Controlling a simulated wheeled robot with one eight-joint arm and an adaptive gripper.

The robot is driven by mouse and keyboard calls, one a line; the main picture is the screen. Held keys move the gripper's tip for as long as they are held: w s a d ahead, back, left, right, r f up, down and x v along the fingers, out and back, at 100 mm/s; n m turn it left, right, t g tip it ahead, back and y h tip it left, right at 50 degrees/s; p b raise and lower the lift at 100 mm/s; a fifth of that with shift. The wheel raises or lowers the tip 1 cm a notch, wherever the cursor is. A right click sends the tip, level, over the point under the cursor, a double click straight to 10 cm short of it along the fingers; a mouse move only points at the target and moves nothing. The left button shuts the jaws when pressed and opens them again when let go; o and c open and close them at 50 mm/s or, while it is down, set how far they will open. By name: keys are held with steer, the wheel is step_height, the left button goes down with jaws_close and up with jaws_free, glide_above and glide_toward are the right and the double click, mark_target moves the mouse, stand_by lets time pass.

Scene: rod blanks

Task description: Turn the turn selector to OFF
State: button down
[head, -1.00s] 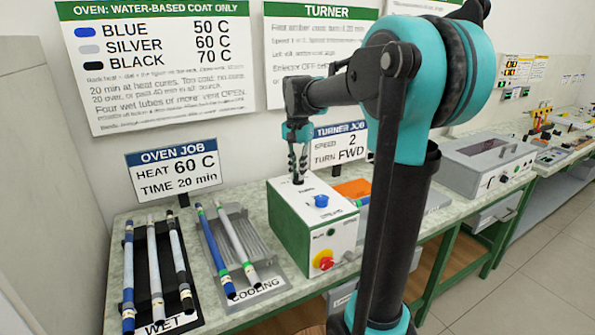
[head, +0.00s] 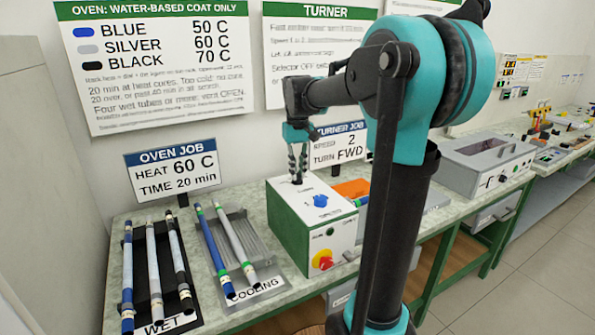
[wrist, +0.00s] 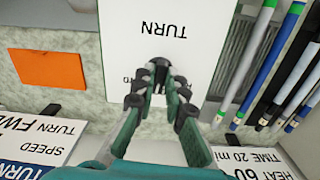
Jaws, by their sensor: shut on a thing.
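The turn selector is a small black knob (wrist: 157,70) on the top of the white and green turner box (head: 290,211), near its back edge. My gripper (head: 298,179) points down at it, and in the wrist view its fingertips (wrist: 161,88) are closed around the knob. The word TURN (wrist: 163,30) shows upside down on the white top. Small lettering beside the knob is partly hidden by the fingers, so I cannot read the selector's setting. The turner job card (head: 338,146) behind reads speed 2, turn FWD.
A blue knob (head: 320,200) is on the box top; a red button (head: 325,264) is on its front. The cooling rack (head: 262,238) and wet rack (head: 160,255) hold tubes at the left. An orange sheet (wrist: 47,69) lies beside the box. The oven job card (head: 172,168) stands behind.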

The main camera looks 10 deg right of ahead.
mark_target(298, 174)
steer(key=shift+n, duration=0.6)
steer(key=c, duration=1.6)
jaws_free()
steer(key=shift+o, duration=0.2)
step_height(298, 174, up, 12)
